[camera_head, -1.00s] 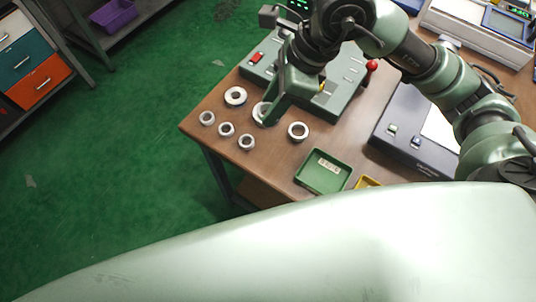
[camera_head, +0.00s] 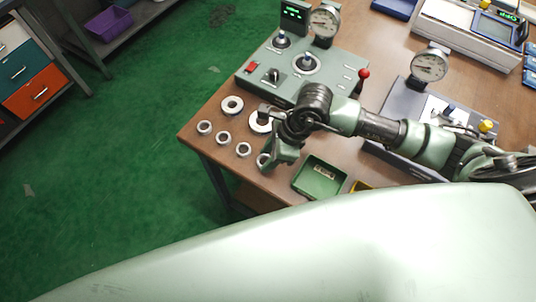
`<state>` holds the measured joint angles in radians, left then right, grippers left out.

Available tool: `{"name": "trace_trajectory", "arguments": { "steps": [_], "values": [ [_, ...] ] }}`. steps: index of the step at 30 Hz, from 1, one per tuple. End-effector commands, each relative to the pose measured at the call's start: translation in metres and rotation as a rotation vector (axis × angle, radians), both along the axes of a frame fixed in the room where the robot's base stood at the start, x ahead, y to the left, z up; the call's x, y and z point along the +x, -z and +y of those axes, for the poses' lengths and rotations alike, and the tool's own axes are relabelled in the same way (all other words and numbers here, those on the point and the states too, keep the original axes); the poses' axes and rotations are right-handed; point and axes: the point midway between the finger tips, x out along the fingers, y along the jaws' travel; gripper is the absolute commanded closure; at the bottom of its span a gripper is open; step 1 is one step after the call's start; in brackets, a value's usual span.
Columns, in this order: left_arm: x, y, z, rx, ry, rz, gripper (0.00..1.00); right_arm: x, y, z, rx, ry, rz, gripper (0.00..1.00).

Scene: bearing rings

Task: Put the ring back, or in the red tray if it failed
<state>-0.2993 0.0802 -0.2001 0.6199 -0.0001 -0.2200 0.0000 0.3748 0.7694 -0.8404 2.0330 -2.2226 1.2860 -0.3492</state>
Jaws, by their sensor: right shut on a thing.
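My right gripper (camera_head: 270,162) is low over the front left of the wooden table and is shut on a metal ring (camera_head: 263,160), which is partly hidden by its fingers. Several other rings lie to its left: a larger ring (camera_head: 232,105), a second larger ring (camera_head: 260,123) beside the wrist, and smaller rings (camera_head: 204,127), (camera_head: 223,138) and (camera_head: 243,150) in a slanting row. No red tray shows. My left gripper is not in view.
Behind stand a grey-green device (camera_head: 317,90) with a dial gauge (camera_head: 324,21) and a red-knobbed lever (camera_head: 364,73). Another gauge (camera_head: 429,65) stands farther right.

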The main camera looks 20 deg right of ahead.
Motion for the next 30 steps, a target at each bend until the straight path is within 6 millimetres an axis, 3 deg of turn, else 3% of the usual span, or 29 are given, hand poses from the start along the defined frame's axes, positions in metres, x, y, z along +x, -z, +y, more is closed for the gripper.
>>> {"name": "trace_trajectory", "arguments": {
  "steps": [13,14,15,16,25,30],
  "values": [
    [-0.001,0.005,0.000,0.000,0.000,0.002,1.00,0.000,0.010,0.000,0.000,-0.001,-0.001,1.00],
    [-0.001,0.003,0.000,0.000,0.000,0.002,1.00,0.000,0.008,0.000,0.000,-0.001,-0.001,0.55],
    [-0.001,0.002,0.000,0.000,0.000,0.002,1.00,0.000,0.008,0.000,0.000,-0.001,-0.001,0.44],
    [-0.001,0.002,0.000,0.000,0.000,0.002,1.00,0.000,0.008,0.000,0.000,-0.001,-0.001,0.42],
    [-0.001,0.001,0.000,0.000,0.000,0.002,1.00,0.000,0.006,0.000,0.000,-0.001,-0.001,0.42],
    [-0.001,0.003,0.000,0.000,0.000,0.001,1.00,0.000,-0.005,-0.005,-0.001,0.001,-0.005,0.42]
  ]
}}
